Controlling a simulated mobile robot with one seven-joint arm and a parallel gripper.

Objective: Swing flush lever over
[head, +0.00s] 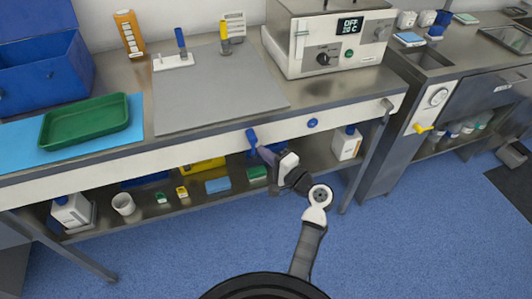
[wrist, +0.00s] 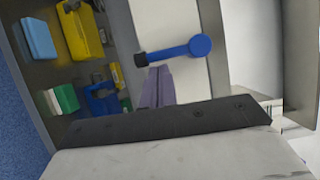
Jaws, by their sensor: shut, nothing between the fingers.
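A blue lever (head: 251,138) is on the white front rail of the table. In the wrist view the lever (wrist: 175,50) has a round blue hub, a straight arm and a dark block at its free end. In the head view it hangs down from the rail. My gripper (head: 262,150) is shut and empty, with its fingertips right at the lever. In the wrist view my gripper's tips (wrist: 156,72) are beside the arm near the dark end. I cannot tell if they touch it.
A round blue knob (head: 312,123) is on the rail to the right. The shelf below holds bottles, a cup (head: 123,204) and several small boxes. A yellow lever (head: 423,129) is on the right cabinet. A green tray (head: 86,121) stands on the tabletop. The blue floor in front is clear.

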